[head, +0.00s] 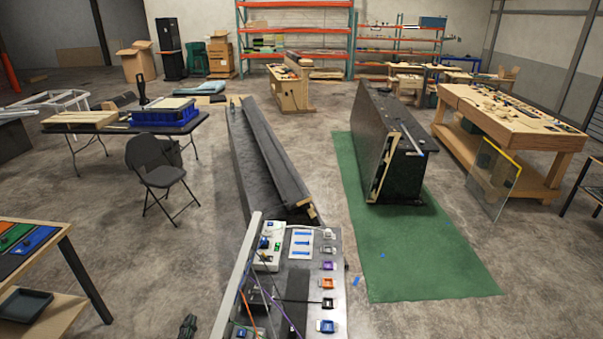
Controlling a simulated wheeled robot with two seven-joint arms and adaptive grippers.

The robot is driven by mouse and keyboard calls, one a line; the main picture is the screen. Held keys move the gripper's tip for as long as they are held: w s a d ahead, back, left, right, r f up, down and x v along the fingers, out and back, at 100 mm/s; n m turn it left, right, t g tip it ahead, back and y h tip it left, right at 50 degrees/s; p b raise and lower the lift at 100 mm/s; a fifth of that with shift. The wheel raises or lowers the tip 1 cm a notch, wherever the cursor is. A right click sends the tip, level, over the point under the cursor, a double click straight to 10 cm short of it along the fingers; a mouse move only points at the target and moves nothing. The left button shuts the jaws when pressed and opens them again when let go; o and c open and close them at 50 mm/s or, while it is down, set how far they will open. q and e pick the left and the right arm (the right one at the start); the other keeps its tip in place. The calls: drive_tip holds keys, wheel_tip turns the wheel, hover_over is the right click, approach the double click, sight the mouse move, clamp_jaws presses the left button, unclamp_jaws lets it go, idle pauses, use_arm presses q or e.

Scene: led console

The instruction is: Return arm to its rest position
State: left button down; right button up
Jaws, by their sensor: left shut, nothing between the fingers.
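My left gripper (187,321) shows only as a small dark shape at the bottom edge, left of the console. Its fingers are together with nothing between them. It is apart from the console, over bare floor in the picture. The rest of my left arm is out of the frame. My right gripper is not in view. The LED console (318,285) stands at the bottom centre. It carries a column of coloured parts along its right side, a white panel with blue strips (301,243) and several loose wires at its left.
A work table with coloured trays (28,245) stands at the left. A black folding chair (160,175) is behind it. Long dark beams (262,150) lie beyond the console. A green mat (420,255) lies to the right under a dark cabinet (385,140). Floor between left table and console is clear.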

use_arm(q)
drive_tip(key=s+a+f+n+g+y, duration=0.1)
drive_tip(key=s+a+f+n+g, duration=0.3)
drive_tip(key=f, duration=0.3)
drive_tip(key=s+a+f+n+g+y, duration=0.1)
drive_tip(key=s+a+f+g, duration=0.2)
drive_tip(key=s+f, duration=0.35)
drive_tip(key=s+d+f+n+g+h, duration=0.1)
drive_tip(key=s+f+g, duration=0.2)
drive_tip(key=s+f, duration=0.4)
drive_tip(key=s+d+f+n+g+h, duration=0.1)
drive_tip(key=s+f+g, duration=0.35)
drive_tip(key=s, duration=0.55)
wheel_tip(320, 180, down, 37)
drive_tip(key=s+d+b, duration=0.1)
drive_tip(key=d+b, duration=0.1)
drive_tip(key=b, duration=0.5)
drive_tip(key=s+f+m+g+h+b, duration=0.1)
drive_tip(key=s+f+b, duration=0.5)
drive_tip(key=s+f, duration=1.4)
wheel_tip(320, 180, down, 4)
drive_tip(key=shift+r+g, duration=0.1)
drive_tip(key=shift+g, duration=0.35)
